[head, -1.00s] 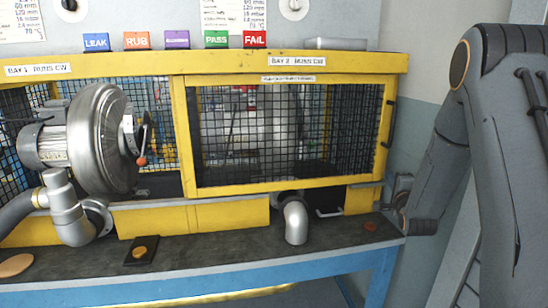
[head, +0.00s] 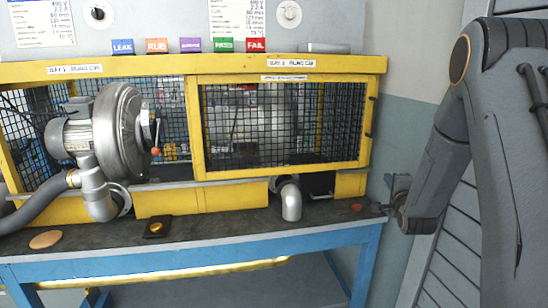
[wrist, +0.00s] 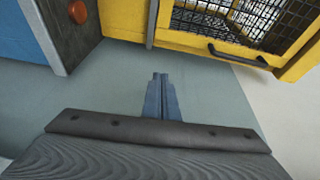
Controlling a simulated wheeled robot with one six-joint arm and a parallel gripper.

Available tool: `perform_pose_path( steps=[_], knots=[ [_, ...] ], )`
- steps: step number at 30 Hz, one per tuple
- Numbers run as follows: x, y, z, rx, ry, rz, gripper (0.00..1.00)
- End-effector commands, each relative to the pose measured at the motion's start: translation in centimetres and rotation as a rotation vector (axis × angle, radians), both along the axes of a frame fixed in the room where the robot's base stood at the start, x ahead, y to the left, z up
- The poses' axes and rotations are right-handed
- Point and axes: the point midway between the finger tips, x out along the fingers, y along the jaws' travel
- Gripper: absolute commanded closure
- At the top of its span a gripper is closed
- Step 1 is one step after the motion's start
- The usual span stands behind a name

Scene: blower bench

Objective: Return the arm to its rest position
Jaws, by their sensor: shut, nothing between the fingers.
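My gripper (wrist: 160,78) points forward in the wrist view, its two blue-grey fingers closed together with nothing between them. In the head view my arm reaches down on the right, and the gripper (head: 389,184) is small and partly hidden at the bench's right end, beside the yellow cage. It looks apart from the bench, though the gap is hard to judge.
The bench (head: 235,232) holds a yellow mesh cage with a closed Bay 2 door (head: 285,124). A silver blower (head: 120,130) stands in Bay 1 with a grey hose. A black door handle (wrist: 237,56) shows close ahead.

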Motion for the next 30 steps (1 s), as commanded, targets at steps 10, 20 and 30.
perform_pose_path(
  steps=[10, 20, 30],
  knots=[
    [-1.8, 3.3, -1.4, -0.164, 0.211, 0.037, 1.00],
    [-8.6, 8.4, -4.0, -0.468, 0.595, 0.195, 1.00],
    [-28.4, 16.6, -6.9, -0.910, 1.120, 0.778, 1.00]
  ],
)
